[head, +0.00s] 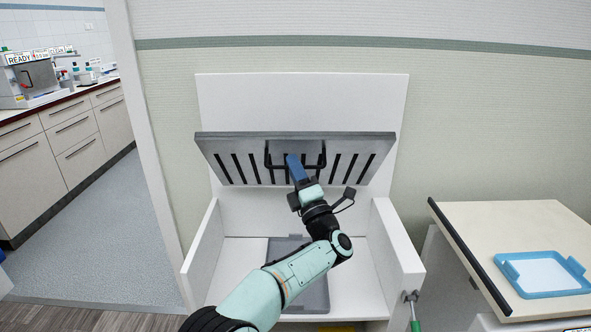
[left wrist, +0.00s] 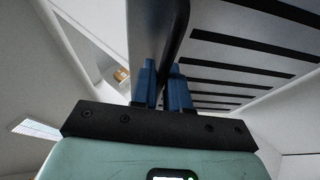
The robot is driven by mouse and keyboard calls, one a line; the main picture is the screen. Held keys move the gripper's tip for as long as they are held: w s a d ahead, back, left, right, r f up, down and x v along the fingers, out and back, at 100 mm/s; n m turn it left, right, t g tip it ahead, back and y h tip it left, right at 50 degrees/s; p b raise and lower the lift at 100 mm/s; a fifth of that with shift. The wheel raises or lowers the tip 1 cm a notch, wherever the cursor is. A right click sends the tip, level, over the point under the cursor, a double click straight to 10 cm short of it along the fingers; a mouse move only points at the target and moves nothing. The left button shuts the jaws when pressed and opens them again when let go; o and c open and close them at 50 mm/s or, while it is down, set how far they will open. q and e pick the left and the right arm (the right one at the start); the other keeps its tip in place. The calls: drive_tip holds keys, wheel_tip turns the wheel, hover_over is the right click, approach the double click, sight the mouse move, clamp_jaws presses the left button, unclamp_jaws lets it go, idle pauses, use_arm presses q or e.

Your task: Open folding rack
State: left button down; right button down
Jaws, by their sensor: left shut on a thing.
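The folding rack (head: 237,168) is a grey slatted panel against a white back panel, above an open white box-like cabinet. It is tilted, with its slatted face and black handle (head: 323,155) toward me. My left gripper (head: 291,162) reaches up from below, its blue fingers at the middle of the handle. In the left wrist view, the blue fingers (left wrist: 164,72) are on either side of the dark handle bar (left wrist: 153,28), with the slatted face (left wrist: 235,60) to the right. The gripper is shut on the handle. My fingers hide part of the handle in the head view. My right gripper is not in view.
White side walls (head: 398,250) flank the cabinet. A grey panel (head: 315,294) lies low inside, partly behind my arm. At right, a beige counter (head: 480,222) with a dark edge holds a blue tray (head: 540,292). A green-handled tool (head: 414,324) hangs by the right wall.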

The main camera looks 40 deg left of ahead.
use_arm(q)
drive_tip(key=c, duration=1.2)
unclamp_jaws()
drive_tip(key=v, duration=1.3)
drive_tip(key=shift+d, duration=0.2)
drive_tip(key=shift+f, duration=0.15)
